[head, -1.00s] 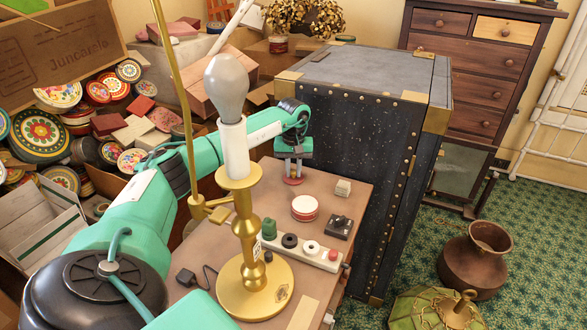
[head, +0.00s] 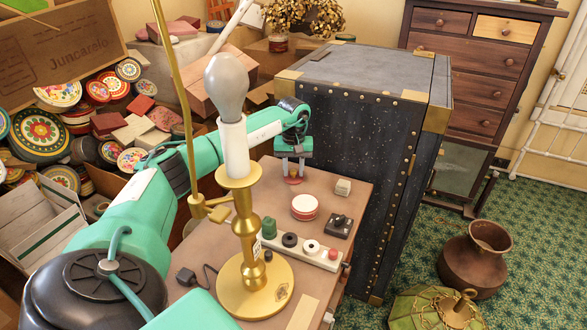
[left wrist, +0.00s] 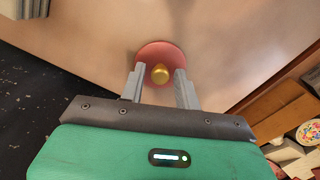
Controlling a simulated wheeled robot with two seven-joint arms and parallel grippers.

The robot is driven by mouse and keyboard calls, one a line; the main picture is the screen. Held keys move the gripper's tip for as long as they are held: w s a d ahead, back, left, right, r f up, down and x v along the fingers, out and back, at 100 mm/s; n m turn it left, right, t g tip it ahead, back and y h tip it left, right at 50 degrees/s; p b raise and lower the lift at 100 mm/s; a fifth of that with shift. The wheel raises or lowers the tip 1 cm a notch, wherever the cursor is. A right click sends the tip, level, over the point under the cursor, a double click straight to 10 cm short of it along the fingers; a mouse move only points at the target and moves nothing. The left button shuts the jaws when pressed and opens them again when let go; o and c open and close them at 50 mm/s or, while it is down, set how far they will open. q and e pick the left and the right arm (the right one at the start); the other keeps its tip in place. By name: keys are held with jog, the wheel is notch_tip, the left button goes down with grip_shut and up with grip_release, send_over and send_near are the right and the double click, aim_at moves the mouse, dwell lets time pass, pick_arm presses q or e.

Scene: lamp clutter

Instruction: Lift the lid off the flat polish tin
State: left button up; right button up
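A flat round pink-red piece (head: 293,181) with a gold knob lies near the back of the brown tabletop; I cannot tell whether it is the whole polish tin or only its lid. In the left wrist view the red disc (left wrist: 147,51) shows its gold knob (left wrist: 160,75) between the fingers. My left gripper (head: 293,174) is just above it, open, with a finger on each side of the knob and gaps showing beside it. My right gripper is not in view.
A brass lamp (head: 255,285) with a large grey bulb stands in front of my left arm. A power strip (head: 305,250), a black switch box (head: 339,226) and a small pale block (head: 343,187) are on the tabletop. A dark trunk (head: 370,150) rises close behind it.

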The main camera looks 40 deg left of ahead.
pick_arm(q)
jog(key=shift+r+p, duration=2.25)
jog(key=shift+r, duration=0.8)
jog(key=o, duration=0.6)
jog(key=shift+c, duration=0.2)
notch_tip(320, 180, up, 14)
jog(key=shift+f+p, duration=0.15)
jog(key=shift+p, duration=0.15)
